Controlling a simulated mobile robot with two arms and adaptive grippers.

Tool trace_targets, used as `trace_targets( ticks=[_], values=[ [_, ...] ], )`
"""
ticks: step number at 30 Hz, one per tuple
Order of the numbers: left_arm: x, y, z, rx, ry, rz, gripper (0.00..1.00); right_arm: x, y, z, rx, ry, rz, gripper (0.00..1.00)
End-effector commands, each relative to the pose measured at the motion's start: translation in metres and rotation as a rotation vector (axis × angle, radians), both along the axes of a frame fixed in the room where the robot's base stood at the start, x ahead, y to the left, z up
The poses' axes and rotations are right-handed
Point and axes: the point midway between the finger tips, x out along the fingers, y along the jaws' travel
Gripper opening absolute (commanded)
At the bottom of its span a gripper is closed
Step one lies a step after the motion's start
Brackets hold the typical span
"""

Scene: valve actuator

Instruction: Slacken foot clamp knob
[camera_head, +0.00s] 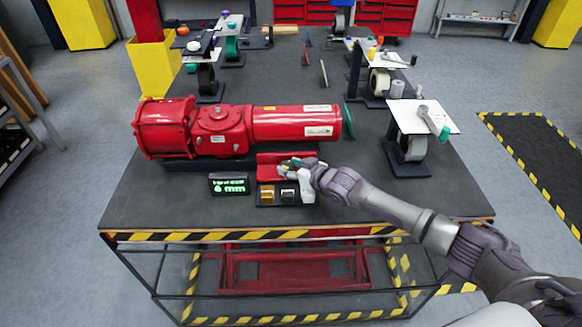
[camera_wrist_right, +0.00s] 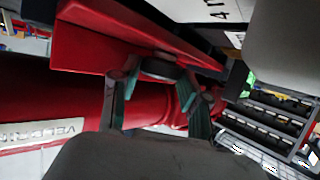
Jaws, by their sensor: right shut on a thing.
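The red valve actuator (camera_head: 250,125) lies along the table, with a red foot bracket (camera_head: 268,158) in front of it. My right gripper (camera_head: 290,166) is at this bracket. In the right wrist view its green-tipped fingers (camera_wrist_right: 158,88) stand on both sides of a dark round knob (camera_wrist_right: 160,69) below the red bracket edge (camera_wrist_right: 120,45). The gripper is shut on this knob. In the head view the knob is hidden by the gripper. My left gripper is not in view.
A small display (camera_head: 229,184) showing green text "6 mm" stands left of a tray with yellow and grey blocks (camera_head: 268,194). A stand with a white plate (camera_head: 423,117) is at the right. The dark table top (camera_head: 160,200) is clear at the front left.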

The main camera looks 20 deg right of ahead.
Motion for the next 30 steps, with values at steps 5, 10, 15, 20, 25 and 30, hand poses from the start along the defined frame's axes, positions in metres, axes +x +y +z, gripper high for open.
trace_targets(
  ticks=[5, 10, 15, 20, 25, 30],
  values=[
    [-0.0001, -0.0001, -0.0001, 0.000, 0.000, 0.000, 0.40, -0.0006, -0.0009, -0.0019, -0.003, 0.004, -0.002, 0.11],
    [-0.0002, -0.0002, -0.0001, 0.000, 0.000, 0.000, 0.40, -0.0005, -0.0006, -0.0017, -0.002, 0.003, -0.002, 0.71],
    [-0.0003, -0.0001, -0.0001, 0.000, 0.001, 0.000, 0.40, -0.0003, -0.0003, -0.0009, -0.002, 0.003, -0.001, 0.71],
    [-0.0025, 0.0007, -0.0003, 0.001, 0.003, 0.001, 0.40, -0.0001, -0.0002, -0.0004, -0.001, 0.001, -0.001, 0.71],
    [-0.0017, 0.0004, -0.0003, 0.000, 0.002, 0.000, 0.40, -0.0004, 0.0007, -0.0005, 0.002, 0.002, -0.007, 0.71],
    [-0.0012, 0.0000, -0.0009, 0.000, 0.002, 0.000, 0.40, -0.0015, 0.0033, -0.0017, 0.006, 0.002, -0.052, 0.71]
  ],
)
